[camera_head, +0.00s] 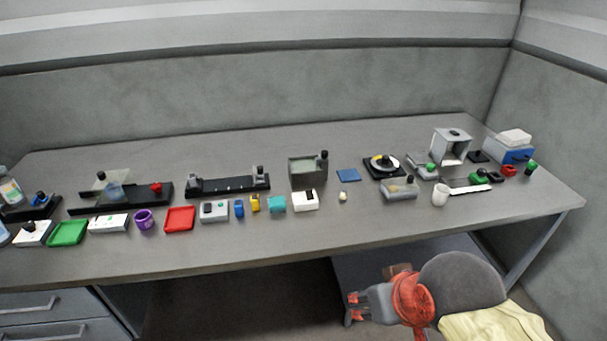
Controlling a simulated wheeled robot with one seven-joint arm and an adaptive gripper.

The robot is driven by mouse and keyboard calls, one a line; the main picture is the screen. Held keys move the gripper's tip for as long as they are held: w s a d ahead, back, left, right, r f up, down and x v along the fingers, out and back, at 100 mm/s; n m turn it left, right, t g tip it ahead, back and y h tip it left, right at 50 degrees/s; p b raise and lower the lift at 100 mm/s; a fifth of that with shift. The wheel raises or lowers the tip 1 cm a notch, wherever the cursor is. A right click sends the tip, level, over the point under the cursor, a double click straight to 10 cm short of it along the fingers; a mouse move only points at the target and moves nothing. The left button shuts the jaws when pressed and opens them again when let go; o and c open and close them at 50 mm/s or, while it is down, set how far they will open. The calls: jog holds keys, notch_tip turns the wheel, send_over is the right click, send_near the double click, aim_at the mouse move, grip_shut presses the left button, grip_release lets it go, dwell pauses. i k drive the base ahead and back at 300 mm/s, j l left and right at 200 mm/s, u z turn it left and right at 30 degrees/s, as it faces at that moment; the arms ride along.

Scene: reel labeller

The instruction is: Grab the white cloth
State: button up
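A white folded thing (515,136), which looks like the white cloth, lies on top of a blue box (514,152) at the far right end of the bench. It is small in the picture, so its folds cannot be made out. My gripper (356,306) is in the lower right of the picture, in front of the bench's front edge and well to the left of the cloth. It points left, away from the cloth, and touches nothing on the bench. I cannot tell how far its fingers are apart.
The grey bench (420,225) holds several small items along its length. Near the cloth stand a grey open-fronted housing (451,145), a white cup (440,195), a green piece (479,177) and a red piece (509,170). The bench's front right strip is bare. Grey walls close off the back and right.

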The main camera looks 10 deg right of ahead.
aim_at(516, 138)
jog(key=z, duration=1.55)
jog(key=i+z, duration=0.2)
jog(key=i, duration=1)
jog(key=i+z, duration=0.25)
jog(key=i, duration=1.15)
